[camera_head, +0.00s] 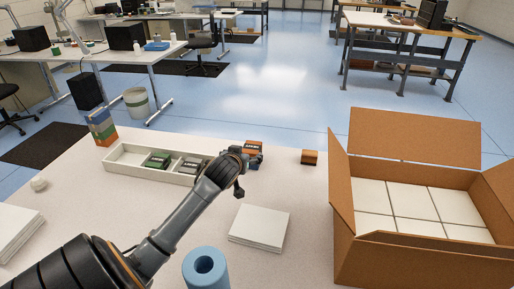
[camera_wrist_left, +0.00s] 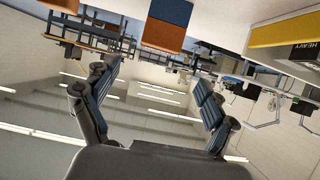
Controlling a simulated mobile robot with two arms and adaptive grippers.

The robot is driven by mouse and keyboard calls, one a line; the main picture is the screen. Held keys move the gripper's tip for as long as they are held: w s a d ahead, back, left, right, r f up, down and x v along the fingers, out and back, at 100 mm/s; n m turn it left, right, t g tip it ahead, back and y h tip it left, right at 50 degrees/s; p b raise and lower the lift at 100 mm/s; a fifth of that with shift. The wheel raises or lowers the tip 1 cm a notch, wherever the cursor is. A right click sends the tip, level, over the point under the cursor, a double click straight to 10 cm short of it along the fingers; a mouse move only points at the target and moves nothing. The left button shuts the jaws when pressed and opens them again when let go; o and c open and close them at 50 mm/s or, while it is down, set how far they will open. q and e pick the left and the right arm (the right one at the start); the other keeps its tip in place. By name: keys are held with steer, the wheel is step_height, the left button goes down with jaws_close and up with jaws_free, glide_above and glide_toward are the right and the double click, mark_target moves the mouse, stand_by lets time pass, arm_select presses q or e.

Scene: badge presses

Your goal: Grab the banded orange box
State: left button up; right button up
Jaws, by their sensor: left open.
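An orange box with a dark label (camera_head: 254,146) sits at the right end of the white tray (camera_head: 118,169), partly hidden behind my left gripper. A smaller orange-brown box with a dark band (camera_head: 310,157) lies apart on the table to its right. My left gripper (camera_head: 238,178) is in front of the labelled box, holding nothing. In the upside-down left wrist view, my left gripper's fingers (camera_wrist_left: 158,95) are spread. An orange-and-blue box (camera_wrist_left: 167,24) shows beyond them, with a yellow-banded box (camera_wrist_left: 290,40) at the right. My right gripper is out of view.
A white stack (camera_head: 260,226), a blue roll (camera_head: 205,268) and an open carton (camera_head: 342,215) stand nearer. Bare table lies around the smaller box.

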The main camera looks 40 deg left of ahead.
mark_target(251, 148)
arm_select(q)
steer(key=x, duration=0.5)
steer(key=shift+w+a+f, duration=0.1)
steer(key=shift+w+a, duration=0.05)
steer(key=shift+a, duration=0.05)
steer(key=shift+x, duration=3.2)
steer(key=shift+w+d, duration=0.1)
steer(key=shift+d, duration=0.05)
steer(key=c, duration=1.6)
